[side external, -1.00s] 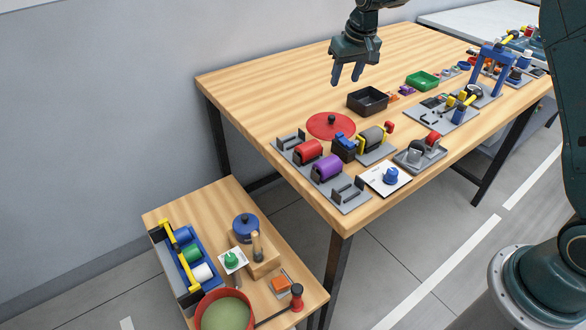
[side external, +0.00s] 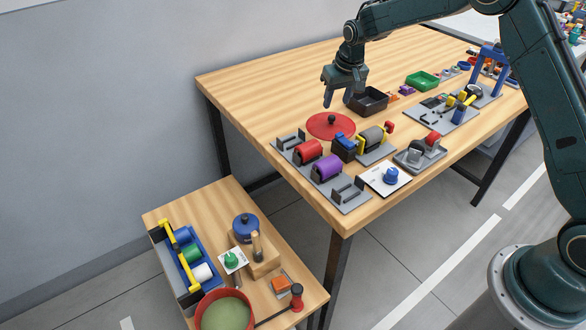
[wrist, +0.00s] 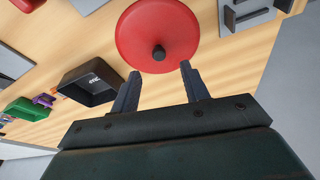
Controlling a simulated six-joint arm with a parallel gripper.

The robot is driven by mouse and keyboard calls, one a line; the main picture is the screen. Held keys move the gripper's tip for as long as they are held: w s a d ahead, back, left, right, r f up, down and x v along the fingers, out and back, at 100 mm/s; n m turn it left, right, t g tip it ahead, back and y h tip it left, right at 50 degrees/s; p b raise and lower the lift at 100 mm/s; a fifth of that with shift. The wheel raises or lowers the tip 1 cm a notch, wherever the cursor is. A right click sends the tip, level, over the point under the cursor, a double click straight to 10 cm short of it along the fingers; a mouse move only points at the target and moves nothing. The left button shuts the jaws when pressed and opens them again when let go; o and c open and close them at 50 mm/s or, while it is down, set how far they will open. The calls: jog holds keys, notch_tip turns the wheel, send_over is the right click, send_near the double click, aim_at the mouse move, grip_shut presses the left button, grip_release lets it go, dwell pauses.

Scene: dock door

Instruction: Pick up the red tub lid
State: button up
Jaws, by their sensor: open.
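The red tub lid (side external: 322,127) is a flat red disc with a dark knob (side external: 331,119) at its centre. It lies on the wooden table near its left edge. In the wrist view the lid (wrist: 150,30) is at the top middle, with its knob (wrist: 159,53) pointing toward the camera. My gripper (side external: 337,101) is open and empty, above and just behind the lid. In the wrist view the fingertips of my gripper (wrist: 160,69) straddle the line to the knob, apart from it.
A black open box (side external: 372,101) stands right beside my gripper. A green tray (side external: 422,80) is farther right. The table's back left is clear.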

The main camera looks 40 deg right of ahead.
aim_at(332, 116)
jog(key=shift+x, duration=0.8)
jog(key=shift+x, duration=2.55)
jog(key=shift+d, duration=0.15)
jog(key=shift+w, duration=0.1)
grip_shut()
jog(key=shift+r, duration=0.2)
notch_tip(332, 116, up, 20)
jog(key=shift+f, duration=0.1)
